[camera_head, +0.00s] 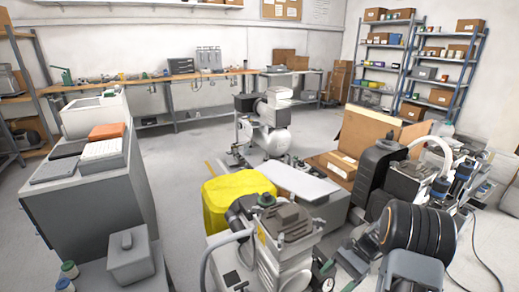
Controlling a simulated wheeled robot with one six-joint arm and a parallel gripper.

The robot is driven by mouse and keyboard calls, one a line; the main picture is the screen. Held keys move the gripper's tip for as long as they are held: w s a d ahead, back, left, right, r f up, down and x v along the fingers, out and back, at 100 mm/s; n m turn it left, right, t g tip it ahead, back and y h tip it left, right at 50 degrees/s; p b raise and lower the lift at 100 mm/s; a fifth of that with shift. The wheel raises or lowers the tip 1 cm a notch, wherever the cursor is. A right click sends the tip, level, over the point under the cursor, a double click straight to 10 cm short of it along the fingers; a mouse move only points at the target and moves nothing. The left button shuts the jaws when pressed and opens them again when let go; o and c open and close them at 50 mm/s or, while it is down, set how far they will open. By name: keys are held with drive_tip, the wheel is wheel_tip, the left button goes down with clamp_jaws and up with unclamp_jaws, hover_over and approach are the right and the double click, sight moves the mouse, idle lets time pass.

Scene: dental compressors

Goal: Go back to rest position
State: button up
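My gripper does not show in the camera_head view, and I cannot make out any part of my arm for certain. The task names no object. A compressor with a pale tank (272,140) stands on the open floor in the middle of the room. Another compressor with a grey ribbed head (285,222) stands close in the foreground, beside a yellow container (232,196). Whether anything is held is hidden.
A grey cabinet (98,205) with boxes on top stands at the left. Cardboard boxes (368,135) and dense equipment with hoses crowd the right. A workbench (165,80) lines the back wall, with shelves (445,78) at back right. Bare floor (180,150) lies between cabinet and central compressor.

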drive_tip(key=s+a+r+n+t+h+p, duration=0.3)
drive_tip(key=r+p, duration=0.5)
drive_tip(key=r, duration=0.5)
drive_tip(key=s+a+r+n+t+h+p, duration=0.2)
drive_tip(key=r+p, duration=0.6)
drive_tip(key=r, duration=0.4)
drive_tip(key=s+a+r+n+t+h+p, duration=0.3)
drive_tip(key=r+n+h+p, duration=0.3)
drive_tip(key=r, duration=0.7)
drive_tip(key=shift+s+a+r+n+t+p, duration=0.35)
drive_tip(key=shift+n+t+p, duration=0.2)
drive_tip(key=shift+p, duration=0.6)
